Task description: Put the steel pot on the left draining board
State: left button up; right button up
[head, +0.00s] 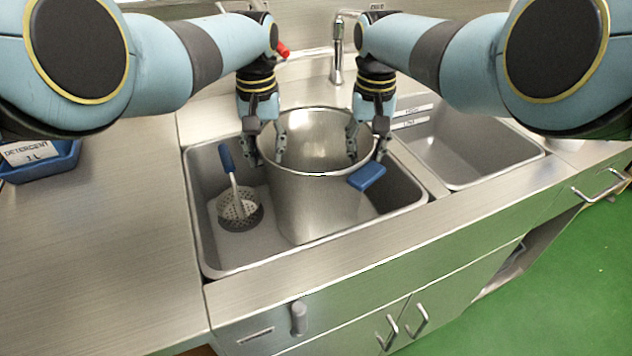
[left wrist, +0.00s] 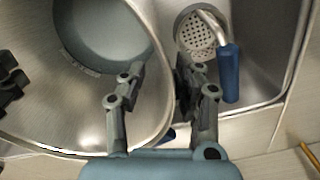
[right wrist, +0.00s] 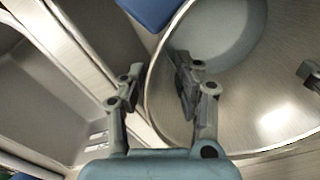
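The steel pot (head: 318,205) is tall, open and upright in the left sink basin. The left draining board (head: 95,245) is the bare steel counter to the left. My left gripper (head: 266,144) is at the pot's left rim, open, one finger inside and one outside; the rim passes between its fingers in the left wrist view (left wrist: 158,72). My right gripper (head: 367,147) is open at the right rim, also straddling it, as the right wrist view (right wrist: 157,72) shows. A gap shows between the fingers of both grippers.
A skimmer with a blue handle (head: 228,158) stands in the basin, left of the pot. A blue block (head: 367,176) is by the pot's front right. A blue detergent tray (head: 42,165) sits at the board's far left. The tap (head: 337,60) rises behind the pot.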

pick_arm(q)
jog(key=shift+f, duration=0.45)
pick_arm(e)
jog(key=shift+f, duration=0.45)
pick_arm(q)
grip_shut()
pick_arm(e)
grip_shut()
pick_arm(q)
jog(key=shift+a, duration=0.15)
pick_arm(e)
jog(key=shift+d, duration=0.1)
pick_arm(q)
jog(key=shift+w+r, duration=0.1)
jog(key=shift+r, duration=0.05)
pick_arm(e)
jog(key=shift+w+r, duration=0.1)
jog(key=shift+r, duration=0.05)
